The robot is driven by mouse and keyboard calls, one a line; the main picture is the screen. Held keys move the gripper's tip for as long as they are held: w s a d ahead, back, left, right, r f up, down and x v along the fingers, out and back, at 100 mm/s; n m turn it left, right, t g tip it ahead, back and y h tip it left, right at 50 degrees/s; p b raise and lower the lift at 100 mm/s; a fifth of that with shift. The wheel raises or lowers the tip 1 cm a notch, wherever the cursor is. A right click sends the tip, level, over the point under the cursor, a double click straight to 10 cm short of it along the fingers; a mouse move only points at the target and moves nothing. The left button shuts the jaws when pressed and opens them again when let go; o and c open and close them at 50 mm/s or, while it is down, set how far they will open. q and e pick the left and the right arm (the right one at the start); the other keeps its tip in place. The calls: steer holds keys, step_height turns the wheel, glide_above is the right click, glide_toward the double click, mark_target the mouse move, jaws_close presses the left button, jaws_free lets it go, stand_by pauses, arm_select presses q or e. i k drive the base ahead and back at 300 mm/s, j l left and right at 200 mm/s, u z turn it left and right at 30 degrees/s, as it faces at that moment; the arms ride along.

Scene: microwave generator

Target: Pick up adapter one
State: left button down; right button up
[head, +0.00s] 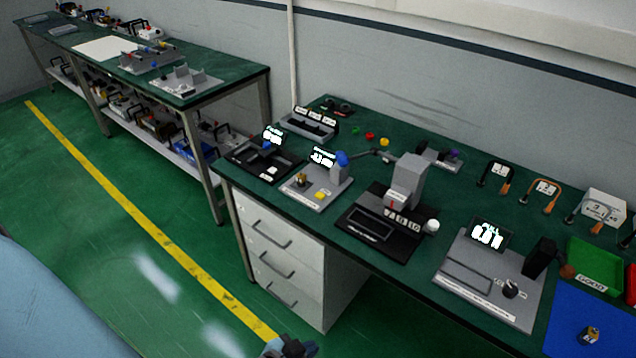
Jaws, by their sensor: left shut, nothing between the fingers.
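No label that I can read marks adapter one, so I cannot tell which part it is. Candidate small parts are a brass-and-dark piece (590,335) on the blue mat (572,308) at the lower right, and a brass piece (301,180) on a grey fixture plate (308,197). Orange-ended cable pieces (545,190) with white tags lie at the back right. My left gripper (290,347) is at the bottom edge, partly cut off, over the floor in front of the bench. It is shut and empty, well apart from these parts. My right gripper is out of view.
The green bench (330,222) carries a black-based press (405,180), a grey display unit (488,275) and a green bin (598,262). White drawers (285,262) stand beneath. A second bench (200,97) is at the back left. The floor (150,265) left of the drawers is clear.

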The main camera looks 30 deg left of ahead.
mark_target(301, 178)
steer(key=u, duration=1.85)
steer(key=i+l+u, duration=0.2)
steer(key=l, duration=0.15)
steer(key=i+l+u, duration=0.15)
steer(key=l, duration=0.25)
steer(key=i, duration=0.05)
